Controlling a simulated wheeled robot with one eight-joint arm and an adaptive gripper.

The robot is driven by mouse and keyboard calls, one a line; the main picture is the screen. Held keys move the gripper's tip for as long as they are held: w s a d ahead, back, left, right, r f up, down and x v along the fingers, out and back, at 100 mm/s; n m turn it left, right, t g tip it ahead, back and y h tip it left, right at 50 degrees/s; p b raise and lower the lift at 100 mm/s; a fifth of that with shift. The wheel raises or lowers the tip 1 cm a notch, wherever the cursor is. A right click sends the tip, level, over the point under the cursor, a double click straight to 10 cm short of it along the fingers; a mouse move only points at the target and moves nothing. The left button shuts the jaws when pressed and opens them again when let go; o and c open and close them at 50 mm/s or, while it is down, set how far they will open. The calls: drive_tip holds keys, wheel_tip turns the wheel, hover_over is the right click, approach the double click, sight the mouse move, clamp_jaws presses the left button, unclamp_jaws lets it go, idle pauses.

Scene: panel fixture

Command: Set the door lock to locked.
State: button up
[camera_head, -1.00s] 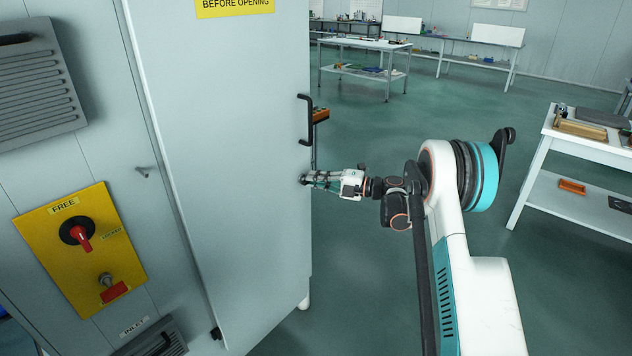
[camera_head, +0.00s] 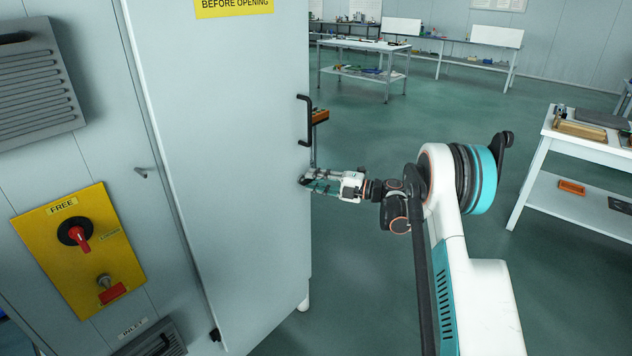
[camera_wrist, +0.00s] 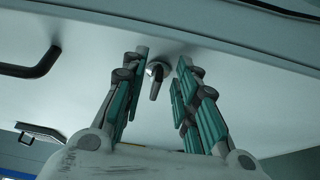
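The door lock (camera_wrist: 155,82) is a small dark lever on a round metal base on the pale door. In the wrist view it lies between the two fingers of my gripper (camera_wrist: 162,60), with gaps showing on both sides. The fingers are apart, with nothing held. In the head view my gripper (camera_head: 304,181) is at the right part of the grey door (camera_head: 225,165), below the black handle, and hides the lock. No lock marking is readable in the wrist view.
A black bar handle (camera_head: 307,120) stands out above my gripper and also shows in the wrist view (camera_wrist: 32,66). A yellow panel (camera_head: 92,282) with a red-pointer knob (camera_head: 77,234) is left of the door. A bench (camera_head: 572,145) is far right; floor between is clear.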

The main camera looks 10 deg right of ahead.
drive_tip(key=v, duration=1.2)
drive_tip(key=shift+w, duration=0.1)
